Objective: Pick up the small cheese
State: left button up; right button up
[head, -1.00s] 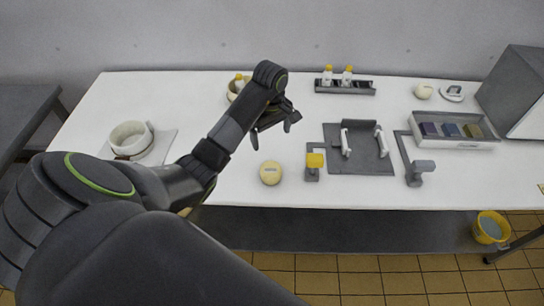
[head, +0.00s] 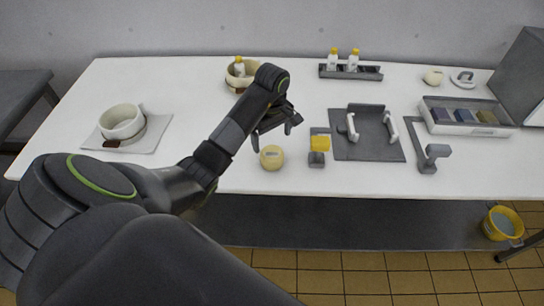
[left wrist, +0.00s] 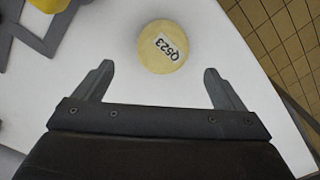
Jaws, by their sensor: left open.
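A small round pale-yellow cheese (head: 271,158) lies on the white table near its front edge. My left gripper (head: 276,130) is open and empty, above the table just behind the cheese in the head view. In the left wrist view the cheese lies ahead of and between the open fingertips (left wrist: 158,70), not gripped. My right gripper is not in view.
A yellow-topped grey stand (head: 319,148) is close to the cheese's right. Further right are a grey mat (head: 375,149) with white-handled fixture and a grey tray (head: 468,129) of coloured blocks. Bowls (head: 122,121) stand at left, a bottle rack (head: 350,73) at back.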

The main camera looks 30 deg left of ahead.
aim_at(273, 153)
pick_arm(q)
jog(key=shift+f+b, duration=1)
jog(key=shift+f, duration=0.55)
jog(key=shift+s+d+f, duration=0.15)
jog(key=shift+f, duration=0.2)
jog(key=f, duration=0.1)
jog(key=f+p, duration=0.1)
jog(key=f, duration=0.1)
jog(key=shift+s+d+f, duration=0.15)
jog(key=shift+s+d, duration=0.05)
jog(key=shift+d, duration=0.05)
jog(key=shift+f, duration=0.45)
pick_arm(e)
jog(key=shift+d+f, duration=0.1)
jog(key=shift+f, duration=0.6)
pick_arm(q)
jog(key=shift+c, duration=0.3)
jog(key=shift+w, duration=0.1)
jog(key=c, duration=1.2)
